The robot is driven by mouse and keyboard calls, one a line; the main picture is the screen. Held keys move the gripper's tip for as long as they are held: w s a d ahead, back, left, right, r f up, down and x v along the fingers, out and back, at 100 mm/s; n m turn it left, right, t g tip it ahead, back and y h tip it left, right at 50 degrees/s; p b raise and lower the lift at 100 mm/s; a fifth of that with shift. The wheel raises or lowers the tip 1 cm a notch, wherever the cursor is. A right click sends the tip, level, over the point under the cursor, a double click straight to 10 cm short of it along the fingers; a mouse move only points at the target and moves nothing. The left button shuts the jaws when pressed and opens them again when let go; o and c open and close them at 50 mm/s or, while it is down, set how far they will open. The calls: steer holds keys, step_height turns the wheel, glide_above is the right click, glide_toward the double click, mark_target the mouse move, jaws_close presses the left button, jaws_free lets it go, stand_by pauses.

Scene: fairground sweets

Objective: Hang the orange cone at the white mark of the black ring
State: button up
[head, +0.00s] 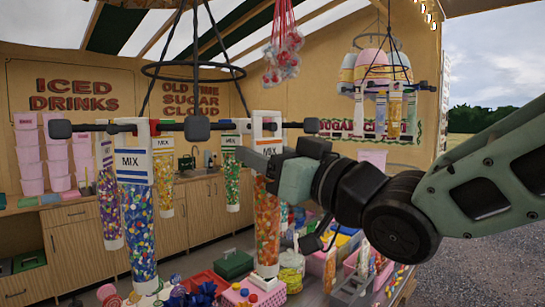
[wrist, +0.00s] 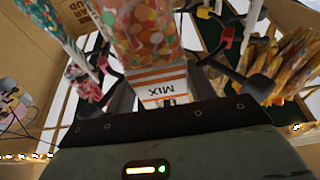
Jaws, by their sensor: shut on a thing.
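The orange cone (head: 267,225), a clear bag of orange, red and green sweets with a white MIX header, hangs upright below the right part of the black ring (head: 193,72) stand. My gripper (head: 258,160) is shut on its header, which shows orange stripes in the wrist view (wrist: 163,82). The header's top is beside the ring's dark bar; I cannot tell whether it touches or is hooked. The white mark cannot be told apart from the white header. A red mark (head: 155,127) shows farther left on the bar.
A blue-striped cone (head: 140,225) hangs left of the orange one. Purple (head: 108,200), yellow (head: 164,185) and green (head: 232,180) cones hang behind. A second loaded ring (head: 388,85) hangs at the back right. Boxes and sweets crowd the counter below.

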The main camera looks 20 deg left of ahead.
steer(key=shift+a, duration=0.1)
stand_by(0.3)
steer(key=shift+x, duration=0.9)
steer(key=shift+f, duration=0.2)
steer(key=shift+f+b, duration=0.35)
steer(key=shift+b, duration=0.5)
steer(key=o, duration=1)
